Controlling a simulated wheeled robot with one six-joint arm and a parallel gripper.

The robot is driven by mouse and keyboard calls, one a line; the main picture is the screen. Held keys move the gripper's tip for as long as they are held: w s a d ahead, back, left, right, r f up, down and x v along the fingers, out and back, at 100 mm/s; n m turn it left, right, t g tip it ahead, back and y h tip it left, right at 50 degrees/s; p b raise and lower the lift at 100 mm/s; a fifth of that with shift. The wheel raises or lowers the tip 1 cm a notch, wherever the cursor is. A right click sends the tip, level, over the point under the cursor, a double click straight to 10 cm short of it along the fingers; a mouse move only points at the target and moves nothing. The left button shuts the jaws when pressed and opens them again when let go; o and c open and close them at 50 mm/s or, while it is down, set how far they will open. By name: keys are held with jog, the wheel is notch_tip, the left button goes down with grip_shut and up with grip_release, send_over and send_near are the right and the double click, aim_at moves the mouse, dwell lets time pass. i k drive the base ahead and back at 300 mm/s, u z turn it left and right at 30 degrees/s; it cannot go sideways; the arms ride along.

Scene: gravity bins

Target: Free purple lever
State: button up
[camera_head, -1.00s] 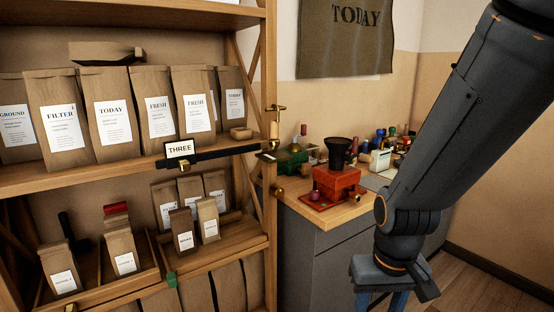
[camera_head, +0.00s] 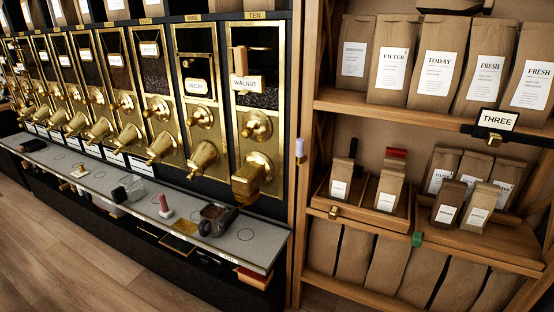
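A small pale lavender handle-like piece (camera_head: 299,148) is upright on the wooden post between the bins and the shelf. I cannot tell whether it is the purple lever, and no other purple lever is plain to see. The row of gravity bins has brass fronts and spouts; the bin labelled WALNUT (camera_head: 257,97) is nearest, under the TEN sign. The DECAF bin (camera_head: 199,92) is beside it. A larger brass piece (camera_head: 247,184) hangs at the walnut bin's outlet. My gripper is not in view.
A grey ledge (camera_head: 262,246) runs below the bins. On it are a dark-handled cup (camera_head: 212,219), a red-and-white piece (camera_head: 165,207) and small blocks. Wooden shelves with paper bags (camera_head: 443,66) stand at right. The wood floor (camera_head: 70,255) at lower left is clear.

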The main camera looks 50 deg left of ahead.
aim_at(300, 158)
jog(key=u, duration=2)
